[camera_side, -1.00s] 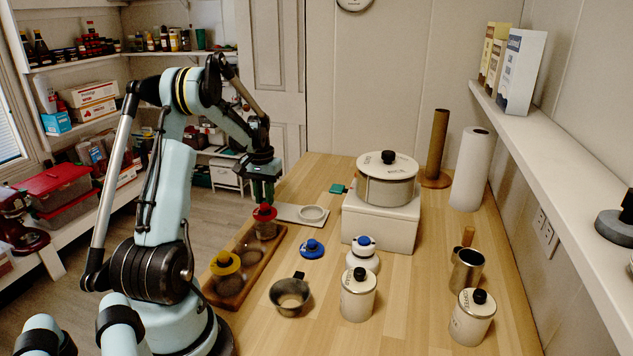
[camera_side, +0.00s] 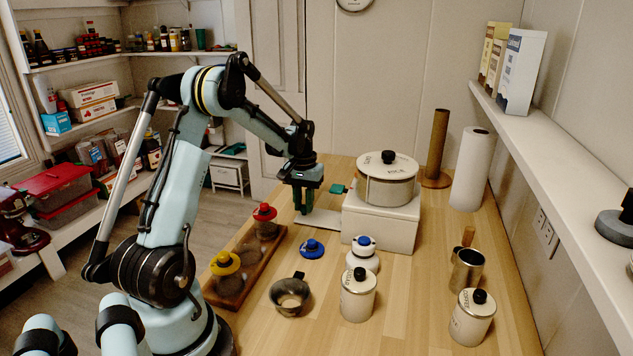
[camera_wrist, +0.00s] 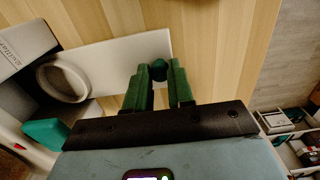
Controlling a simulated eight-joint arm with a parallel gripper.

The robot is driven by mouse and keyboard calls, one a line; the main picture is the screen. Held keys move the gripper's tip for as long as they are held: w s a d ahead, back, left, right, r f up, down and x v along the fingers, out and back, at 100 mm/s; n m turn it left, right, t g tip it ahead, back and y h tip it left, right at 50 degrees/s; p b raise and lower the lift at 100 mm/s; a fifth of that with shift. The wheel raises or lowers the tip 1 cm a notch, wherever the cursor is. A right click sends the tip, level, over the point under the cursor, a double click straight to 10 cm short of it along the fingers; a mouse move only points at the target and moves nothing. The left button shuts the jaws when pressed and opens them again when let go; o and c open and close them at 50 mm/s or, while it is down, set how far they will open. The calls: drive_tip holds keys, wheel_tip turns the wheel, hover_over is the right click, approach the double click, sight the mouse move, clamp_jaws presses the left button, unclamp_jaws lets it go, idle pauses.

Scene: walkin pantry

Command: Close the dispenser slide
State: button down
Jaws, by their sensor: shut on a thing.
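The dispenser is a white block (camera_side: 380,223) bearing a pale round canister (camera_side: 387,185) with a lid and black knob. Its flat white slide plate (camera_side: 322,221) sticks out on the block's left side, low over the counter. In the wrist view the plate (camera_wrist: 115,60) has a round ringed opening (camera_wrist: 62,80) close to the dispenser body. My gripper (camera_side: 303,210) is at the plate's outer end. In the wrist view its green fingers are shut on a small dark green knob (camera_wrist: 160,68) there. The ring is hidden in the side view.
A green tab (camera_side: 338,188) juts from the dispenser's left. A wooden rack (camera_side: 243,275) with red- and yellow-knobbed jars stands left. A blue-knobbed lid (camera_side: 312,248), a metal cup (camera_side: 290,294) and white canisters (camera_side: 358,296) stand in front. A paper roll (camera_side: 470,170) stands behind right.

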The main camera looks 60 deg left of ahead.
drive_tip(key=c, duration=1)
unclamp_jaws()
wheel_tip(320, 180, up, 12)
drive_tip(key=shift+r, duration=0.1)
drive_tip(key=shift+c, duration=0.2)
